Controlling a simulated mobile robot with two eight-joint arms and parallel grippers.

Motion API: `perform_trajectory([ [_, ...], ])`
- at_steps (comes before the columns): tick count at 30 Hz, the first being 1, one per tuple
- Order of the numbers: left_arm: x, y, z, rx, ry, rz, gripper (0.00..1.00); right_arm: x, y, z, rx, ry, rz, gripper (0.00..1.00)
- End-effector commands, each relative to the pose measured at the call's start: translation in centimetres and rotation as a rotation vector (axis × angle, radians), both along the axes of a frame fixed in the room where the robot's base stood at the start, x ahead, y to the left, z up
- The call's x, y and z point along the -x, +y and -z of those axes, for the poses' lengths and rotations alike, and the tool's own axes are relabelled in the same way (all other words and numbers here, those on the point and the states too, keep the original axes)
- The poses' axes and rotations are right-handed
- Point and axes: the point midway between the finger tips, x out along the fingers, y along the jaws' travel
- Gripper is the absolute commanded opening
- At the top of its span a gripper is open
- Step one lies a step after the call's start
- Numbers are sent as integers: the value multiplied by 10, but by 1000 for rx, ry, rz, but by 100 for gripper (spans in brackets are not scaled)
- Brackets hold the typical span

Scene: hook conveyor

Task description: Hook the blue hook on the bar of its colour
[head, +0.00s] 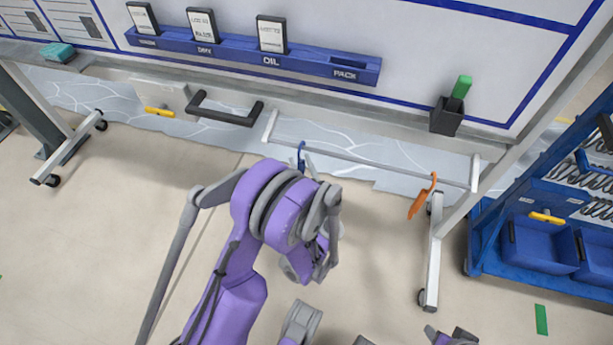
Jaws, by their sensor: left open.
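The blue hook (301,150) is at the left part of a long, thin pale bar (375,158) below the whiteboard. Its top meets the bar and it looks hung there; its lower part is hidden behind my arm. My left gripper (308,166) is open at the hook's lower end, mostly hidden by my purple arm. I cannot tell whether the fingers touch the hook. An orange hook (421,198) hangs near the right end of the same bar. My right gripper is not clearly in view.
A black handle-shaped bar (226,110) and a yellow hook (160,112) are to the left. A blue rack with bins (540,247) stands at the right. A white wheeled leg (433,260) stands below the bar's right end. The floor between is clear.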

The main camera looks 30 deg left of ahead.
Motion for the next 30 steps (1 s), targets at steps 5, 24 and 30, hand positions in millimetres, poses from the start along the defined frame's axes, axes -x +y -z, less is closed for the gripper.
perform_trajectory([
  [5,-14,16,0,-1,0,-2,43,0,0,2,0,0,0,50],
  [24,-20,21,-1,-1,-1,1,2,0,0,2,0,0,0,50],
  [30,-20,21,-1,-1,-1,1,0,0,0,2,0,0,0,50],
])
